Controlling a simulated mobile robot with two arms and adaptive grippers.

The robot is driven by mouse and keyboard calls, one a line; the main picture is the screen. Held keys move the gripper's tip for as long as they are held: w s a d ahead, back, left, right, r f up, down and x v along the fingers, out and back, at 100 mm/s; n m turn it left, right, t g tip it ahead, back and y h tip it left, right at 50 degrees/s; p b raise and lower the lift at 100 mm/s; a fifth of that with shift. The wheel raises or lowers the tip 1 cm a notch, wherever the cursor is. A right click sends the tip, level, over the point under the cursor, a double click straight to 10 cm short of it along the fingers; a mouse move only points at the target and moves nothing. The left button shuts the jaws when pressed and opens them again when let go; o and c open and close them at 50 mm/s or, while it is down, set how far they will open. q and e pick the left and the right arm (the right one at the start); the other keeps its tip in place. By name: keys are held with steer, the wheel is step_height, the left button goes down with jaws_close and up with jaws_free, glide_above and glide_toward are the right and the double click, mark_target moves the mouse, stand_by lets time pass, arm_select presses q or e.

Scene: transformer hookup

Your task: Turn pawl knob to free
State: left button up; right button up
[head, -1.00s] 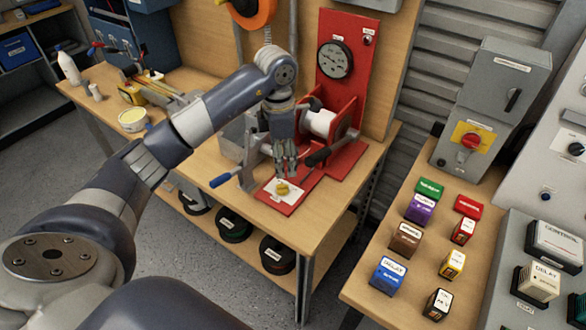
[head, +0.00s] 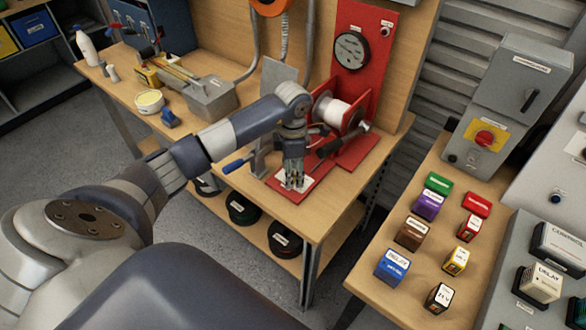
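The red winch stand (head: 358,87) is on the wooden workbench, with a white drum (head: 336,112) and a dial gauge (head: 351,48). My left gripper (head: 296,186) points down over the front end of the red base, at the white plate (head: 282,177). The yellow pawl knob seen on that plate earlier is now hidden behind the fingers. The fingers look close together around the knob's place, but I cannot tell whether they grip it. My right gripper is not in view.
A blue-handled lever (head: 236,166) sticks out left of the red base. A crank handle (head: 330,148) lies close to the right of my gripper. A grey metal box (head: 210,101) stands behind my forearm. A side table (head: 375,286) with several coloured blocks is at right.

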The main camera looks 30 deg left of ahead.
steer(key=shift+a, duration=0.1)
arm_select(q)
steer(key=c, duration=0.9)
steer(key=shift+c, duration=1)
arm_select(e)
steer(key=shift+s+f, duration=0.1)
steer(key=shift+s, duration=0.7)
